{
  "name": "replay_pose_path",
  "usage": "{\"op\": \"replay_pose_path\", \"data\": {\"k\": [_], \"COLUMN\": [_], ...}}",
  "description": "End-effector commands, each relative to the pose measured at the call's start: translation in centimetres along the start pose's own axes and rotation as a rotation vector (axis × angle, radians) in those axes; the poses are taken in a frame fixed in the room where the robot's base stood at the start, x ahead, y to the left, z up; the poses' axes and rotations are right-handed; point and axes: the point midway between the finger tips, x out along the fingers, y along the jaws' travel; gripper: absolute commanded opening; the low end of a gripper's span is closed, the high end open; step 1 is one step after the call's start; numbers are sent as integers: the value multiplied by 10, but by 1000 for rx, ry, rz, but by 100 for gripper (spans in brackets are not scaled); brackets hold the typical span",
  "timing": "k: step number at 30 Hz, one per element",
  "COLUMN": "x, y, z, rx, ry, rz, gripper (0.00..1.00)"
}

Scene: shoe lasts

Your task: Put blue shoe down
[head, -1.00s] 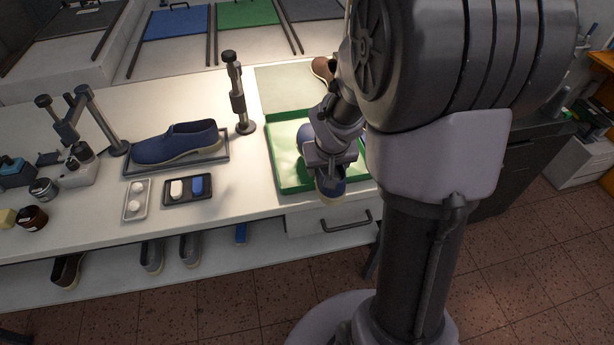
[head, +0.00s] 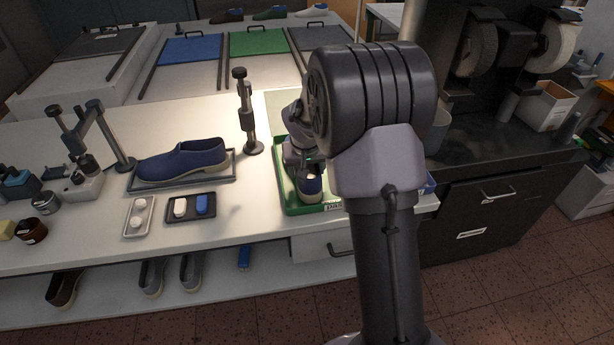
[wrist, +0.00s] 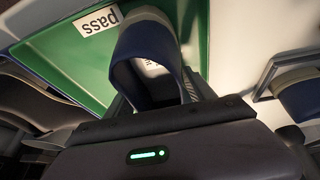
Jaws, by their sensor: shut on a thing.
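The blue shoe (head: 312,188) with a pale sole is at the green tray (head: 290,200); its toe or heel end shows below my gripper. My gripper (head: 304,166) is shut on this shoe, and my arm hides much of it. In the wrist view the blue shoe (wrist: 150,45) lies over the green tray floor (wrist: 75,55), near a white label reading "pass" (wrist: 100,20). I cannot tell whether the sole touches the tray floor.
Another blue shoe (head: 185,160) rests on a grey tray (head: 215,177) to the left. A dark upright post (head: 248,115) stands between the trays. A small dark tray (head: 190,208) holds a white and a blue piece. Grinding wheels (head: 475,50) stand at the right.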

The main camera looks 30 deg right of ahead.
Motion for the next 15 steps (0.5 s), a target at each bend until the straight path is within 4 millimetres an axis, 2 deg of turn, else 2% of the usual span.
{"op": "replay_pose_path", "data": {"k": [1, 2, 8, 12, 13, 15], "x": [14, 16, 12, 17, 16, 16], "y": [-1, -1, -1, -1, -1, -1], "z": [6, 6, 5, 7, 7, 7], "rx": [0, 0, 0, 0, 0, 0], "ry": [0, 1, 2, 2, 0, 1], "rz": [0, 0, 0, 0, 0, 0], "gripper": [1, 1, 1, 1, 69, 82]}}
